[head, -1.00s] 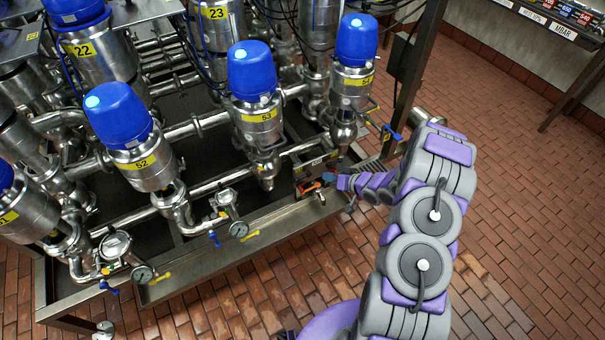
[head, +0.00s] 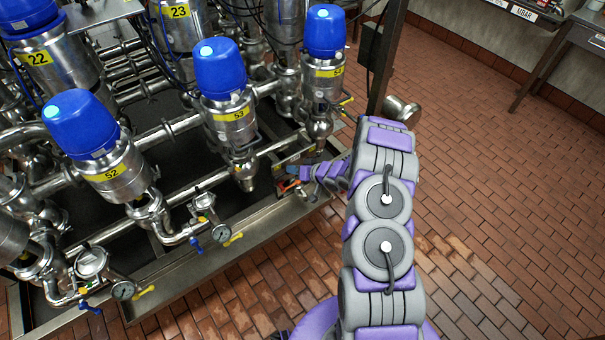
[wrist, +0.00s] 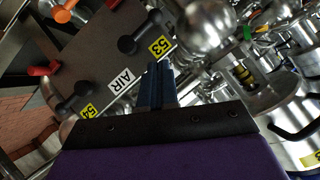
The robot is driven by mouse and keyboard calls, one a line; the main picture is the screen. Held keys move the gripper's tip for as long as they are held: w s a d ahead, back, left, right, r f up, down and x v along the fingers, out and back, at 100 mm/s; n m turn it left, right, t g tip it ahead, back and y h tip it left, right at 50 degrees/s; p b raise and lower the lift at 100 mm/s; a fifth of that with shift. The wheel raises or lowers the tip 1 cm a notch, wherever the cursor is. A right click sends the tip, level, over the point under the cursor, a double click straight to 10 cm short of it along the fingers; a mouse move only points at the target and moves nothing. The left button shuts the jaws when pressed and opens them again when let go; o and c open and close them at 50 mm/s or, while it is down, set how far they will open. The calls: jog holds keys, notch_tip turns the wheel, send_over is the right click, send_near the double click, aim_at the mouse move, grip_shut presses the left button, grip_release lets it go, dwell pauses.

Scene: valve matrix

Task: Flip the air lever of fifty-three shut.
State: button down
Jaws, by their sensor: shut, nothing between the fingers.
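The grey plate labelled AIR (wrist: 95,62) fills the upper left of the wrist view. A second black lever (wrist: 73,100) sits by the 54 tag. My gripper (wrist: 157,72) is shut and empty, its blue fingertips just below the 53 tag and close to the 53 lever. I cannot tell whether they touch the plate. In the head view my gripper (head: 283,186) is at the small panel, and the black levers are too small to make out.
An orange lever (wrist: 64,12) and a red lever (wrist: 43,69) lie left of the plate. Steel pipework and a rounded steel body (wrist: 205,18) crowd the right. Valve 53 (head: 222,85) and valve 54 (head: 324,60) stand behind the panel. The brick floor (head: 490,220) at right is clear.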

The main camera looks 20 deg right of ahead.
aim_at(282, 175)
jog(key=a+f, duration=0.1)
jog(key=w+f+b, duration=0.1)
jog(key=a+f, duration=0.1)
jog(key=shift+w+a+f, duration=0.2)
jog(key=shift+w+a, duration=0.1)
jog(key=shift+w, duration=0.05)
jog(key=shift+a+f+b, duration=0.5)
jog(key=shift+f+b, duration=0.05)
jog(key=shift+f, duration=0.05)
jog(key=shift+d+p, duration=0.25)
jog(key=shift+p, duration=0.05)
